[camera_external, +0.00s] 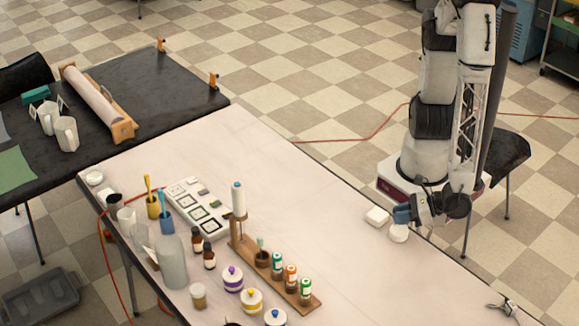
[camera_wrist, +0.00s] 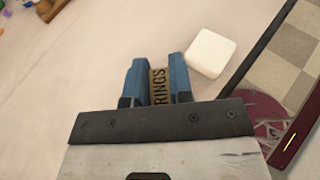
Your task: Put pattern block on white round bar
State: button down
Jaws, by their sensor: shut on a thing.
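My gripper (camera_external: 403,214) has blue fingers and is low over the right part of the white table, just above the white round bar (camera_external: 398,234). The round bar is hidden in the wrist view. I cannot tell whether the block touches the bar. A white square bar (camera_external: 377,216) lies just left of the round bar; it also shows in the wrist view (camera_wrist: 211,52), right of the fingers.
A pale tray with framed square patterns (camera_external: 198,208) lies on the left of the table. Bottles, jars and a wooden rack (camera_external: 275,275) with several small bottles stand near it. The table middle is clear. A small dark item (camera_external: 503,304) lies at the lower right.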

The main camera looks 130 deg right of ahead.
jog(key=shift+f, duration=1.35)
jog(key=c, duration=1)
grip_release()
jog(key=shift+f, duration=0.1)
jog(key=shift+w+r+v, duration=0.1)
jog(key=shift+r+v, duration=0.05)
jog(key=shift+v, duration=3)
jog(key=shift+w+r+v, duration=0.1)
jog(key=shift+r+v, duration=0.05)
jog(key=shift+v, duration=2.95)
